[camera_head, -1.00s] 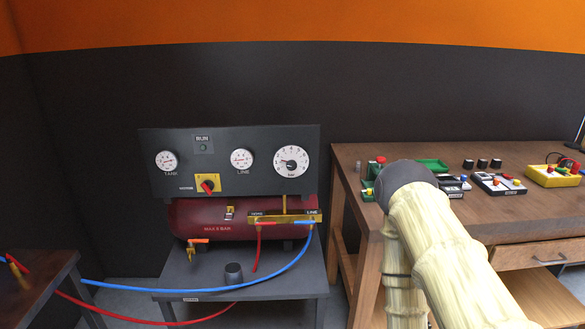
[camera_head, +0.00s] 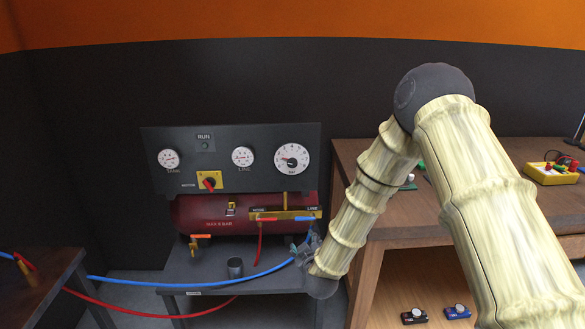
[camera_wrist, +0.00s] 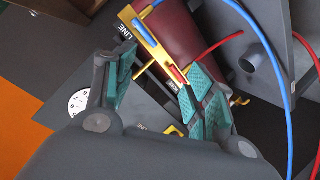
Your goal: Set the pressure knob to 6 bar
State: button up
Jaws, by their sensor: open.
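The pressure knob (camera_head: 292,160) is the large white round dial marked "bar" at the right of the dark panel (camera_head: 265,137). A small dark centre with a red mark shows on it, but its exact setting is too small to read. It also shows partly in the wrist view (camera_wrist: 77,102), left of my gripper's left finger. My gripper (camera_head: 308,246) is low at the right end of the compressor, below the dial. In the wrist view my gripper (camera_wrist: 160,70) is open, with teal pads apart and nothing held. The yellow manifold shows beyond the fingers.
The red tank (camera_head: 205,212) sits on a grey stand under the panel. A yellow manifold (camera_head: 285,214) with red and blue valves carries a red hose and a blue hose (camera_head: 255,274) near my gripper. A wooden bench (camera_head: 352,160) is at right.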

aim_at(293, 164)
jog(key=w+a+r+n+t, duration=0.1)
jog(key=w+r, duration=0.2)
jog(key=r, duration=0.3)
jog(key=w+a+r+t+h, duration=0.1)
jog(key=w+r+t, duration=0.15)
jog(key=r, duration=0.35)
jog(key=w+a+r+n+t, duration=0.1)
jog(key=w+r, duration=0.3)
jog(key=r, duration=0.3)
jog(key=w+p, duration=0.1)
jog(key=w, duration=0.2)
jog(key=w+p, duration=0.1)
jog(key=w, duration=0.3)
jog(key=w+p, duration=0.1)
jog(key=w, duration=0.3)
jog(key=shift+f+p, duration=0.25)
jog(key=shift+p, duration=0.15)
jog(key=c, duration=1)
